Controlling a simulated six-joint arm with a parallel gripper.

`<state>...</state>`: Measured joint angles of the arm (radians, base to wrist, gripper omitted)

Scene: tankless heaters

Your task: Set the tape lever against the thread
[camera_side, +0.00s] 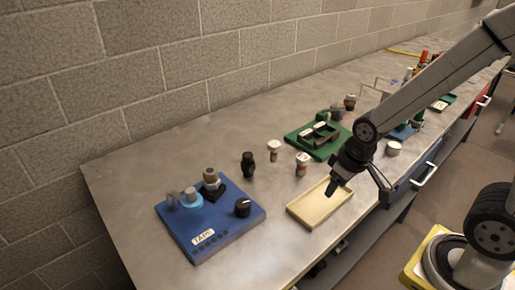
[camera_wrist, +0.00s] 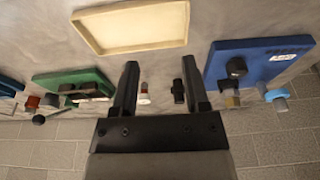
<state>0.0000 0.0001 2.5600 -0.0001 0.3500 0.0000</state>
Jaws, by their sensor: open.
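A blue board (camera_side: 222,235) with a "TAPE"-like label lies at the left end of the metal bench. I cannot tell which piece is the tape lever or see the thread clearly. The blue board (camera_wrist: 255,48) shows at right in the wrist view, with its ring (camera_wrist: 277,94). My gripper (camera_side: 357,188) is open and empty above the cream tray, well right of the board; its fingers (camera_wrist: 160,65) point toward the bench.
The cream tray (camera_side: 303,213) lies near the bench front. A dark fitting (camera_side: 248,164) and two white-capped small parts (camera_side: 274,150) (camera_side: 302,163) stand between the blue board and a green tray (camera_side: 304,140). Bare metal surrounds the board; a block wall stands behind.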

